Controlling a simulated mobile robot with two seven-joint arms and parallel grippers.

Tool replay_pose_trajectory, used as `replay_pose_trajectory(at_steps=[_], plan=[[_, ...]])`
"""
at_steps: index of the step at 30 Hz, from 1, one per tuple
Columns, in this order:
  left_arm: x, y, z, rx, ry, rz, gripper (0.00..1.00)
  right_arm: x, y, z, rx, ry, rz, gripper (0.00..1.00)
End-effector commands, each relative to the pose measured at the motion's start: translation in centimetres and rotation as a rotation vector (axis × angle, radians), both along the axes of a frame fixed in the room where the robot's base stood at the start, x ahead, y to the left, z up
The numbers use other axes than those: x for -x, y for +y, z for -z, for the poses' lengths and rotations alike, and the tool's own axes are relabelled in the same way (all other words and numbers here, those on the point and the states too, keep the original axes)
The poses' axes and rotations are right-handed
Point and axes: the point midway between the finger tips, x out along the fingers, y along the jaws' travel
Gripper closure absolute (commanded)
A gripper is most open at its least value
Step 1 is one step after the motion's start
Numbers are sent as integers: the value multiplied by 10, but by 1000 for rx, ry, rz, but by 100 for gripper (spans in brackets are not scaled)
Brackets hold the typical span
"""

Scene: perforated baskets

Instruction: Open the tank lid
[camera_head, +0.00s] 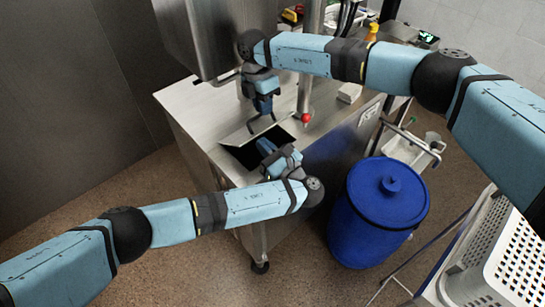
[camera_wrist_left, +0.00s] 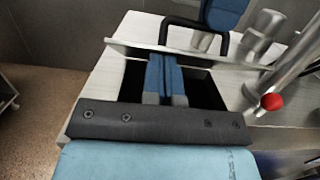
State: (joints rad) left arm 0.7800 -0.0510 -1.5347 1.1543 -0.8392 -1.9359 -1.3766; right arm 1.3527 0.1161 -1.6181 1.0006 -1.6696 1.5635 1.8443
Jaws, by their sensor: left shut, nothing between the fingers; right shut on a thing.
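The tank is a steel cabinet (camera_head: 190,100) with a dark square opening (camera_head: 237,157) in its top. The metal lid (camera_head: 240,133) stands tilted up at the far side of the opening; its edge also shows in the left wrist view (camera_wrist_left: 205,57). My right gripper (camera_head: 263,110) is shut on the lid's black handle (camera_wrist_left: 166,32) from above. My left gripper (camera_head: 266,146) is shut and empty, with its blue fingers (camera_wrist_left: 166,72) over the opening on the near side of the lid. The fingers overlap the lid edge in the wrist view; I cannot tell whether they touch it.
A red-knobbed lever (camera_head: 305,118) and a steel post (camera_head: 308,70) stand just right of the opening. A blue lidded barrel (camera_head: 375,215) stands on the floor at the right. A white perforated basket (camera_head: 515,265) is at the lower right. Floor at the left is clear.

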Motion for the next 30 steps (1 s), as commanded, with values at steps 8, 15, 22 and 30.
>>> replay_pose_trajectory(at_steps=[8,15,22,30], plan=[[-2,1,-3,0,1,0,100,2,4,4,-7,1,-6,100],[-4,3,-7,12,17,-1,100,2,4,3,-7,1,-7,100],[-11,8,-18,35,48,-2,100,3,3,5,-5,5,-7,100],[-13,10,-19,34,45,-6,100,3,2,5,0,6,-6,64]])
